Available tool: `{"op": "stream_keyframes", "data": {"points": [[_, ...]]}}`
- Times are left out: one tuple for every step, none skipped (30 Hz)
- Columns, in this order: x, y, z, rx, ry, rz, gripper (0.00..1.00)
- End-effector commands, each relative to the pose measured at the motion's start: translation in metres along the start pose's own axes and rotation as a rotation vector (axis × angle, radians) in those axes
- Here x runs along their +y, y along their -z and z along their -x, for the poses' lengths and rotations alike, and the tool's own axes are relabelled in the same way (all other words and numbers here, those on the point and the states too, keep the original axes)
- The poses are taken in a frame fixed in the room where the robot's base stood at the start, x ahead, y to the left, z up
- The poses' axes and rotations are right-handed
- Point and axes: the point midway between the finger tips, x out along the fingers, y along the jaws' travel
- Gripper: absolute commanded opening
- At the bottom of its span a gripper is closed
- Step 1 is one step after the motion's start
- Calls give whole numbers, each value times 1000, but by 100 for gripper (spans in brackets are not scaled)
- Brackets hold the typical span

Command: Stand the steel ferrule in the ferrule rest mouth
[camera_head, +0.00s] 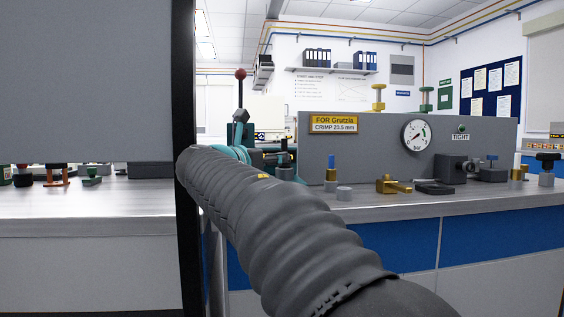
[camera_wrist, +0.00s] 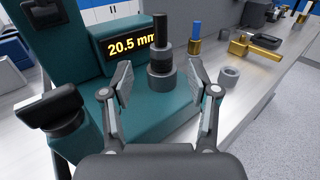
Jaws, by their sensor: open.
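In the wrist view my gripper (camera_wrist: 160,83) is open, its two fingers on either side of a stepped grey metal piece (camera_wrist: 161,76) with a black cylinder (camera_wrist: 160,35) upright above it. This piece, perhaps the steel ferrule, stands on the teal machine; I cannot tell whether either finger touches it. A short grey cylinder with a round opening (camera_wrist: 229,76), likely the ferrule rest, stands on the bench to the right. It also shows in the head view (camera_head: 344,193). My arm hides most of the machine and the gripper in the head view.
The machine's display (camera_wrist: 132,46) reads 20.5 mm. A brass post with a blue top (camera_wrist: 195,38) and a brass fitting (camera_wrist: 256,48) stand behind the grey cylinder. A grey panel (camera_head: 365,150) with a gauge (camera_head: 416,134) backs the bench. Bare bench (camera_head: 450,208) lies along the front.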

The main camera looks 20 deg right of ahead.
Motion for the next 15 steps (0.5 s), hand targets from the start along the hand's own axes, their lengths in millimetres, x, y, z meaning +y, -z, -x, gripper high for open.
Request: {"op": "stream_keyframes", "data": {"points": [[0, 0, -9, 0, 2, 0, 60], [0, 0, -13, 0, 2, -1, 60], [0, 0, -17, 0, 2, -1, 60], [0, 0, -20, 0, 1, -1, 60], [0, 0, -22, 0, 1, -1, 60], [0, 0, -24, 0, 0, -1, 60], [0, 0, -26, 0, 0, -2, 60], [0, 0, -26, 0, 0, -2, 60], [0, 0, -28, 0, 0, -2, 60], [0, 0, -29, 0, 0, -2, 60], [0, 0, -30, 0, 0, -2, 60], [-1, 0, -33, 1, 1, -2, 60], [-1, 0, -36, 1, 1, -2, 60], [0, 1, -39, 1, 1, -2, 60], [-1, 1, -44, 1, 1, -2, 60]]}}
